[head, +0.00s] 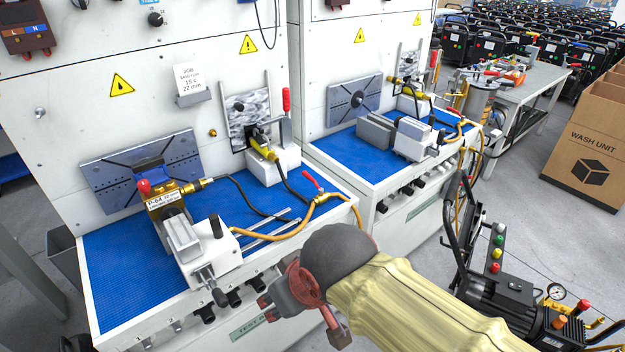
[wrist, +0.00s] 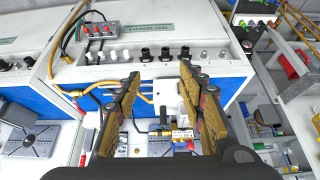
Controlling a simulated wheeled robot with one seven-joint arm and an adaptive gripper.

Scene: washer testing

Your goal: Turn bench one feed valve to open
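A yellow hose valve (head: 322,198) with a red lever (head: 313,181) sits at the right front of the nearer blue-topped bench (head: 110,262). The lever slants up and left from the valve body.
A brass fitting block with a red knob (head: 144,186) and a grey vise (head: 205,250) stand on the nearer bench. A second bench (head: 350,148) adjoins at right. A black pump unit (head: 497,290) stands right of my arm. Open floor lies beyond (head: 545,235).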

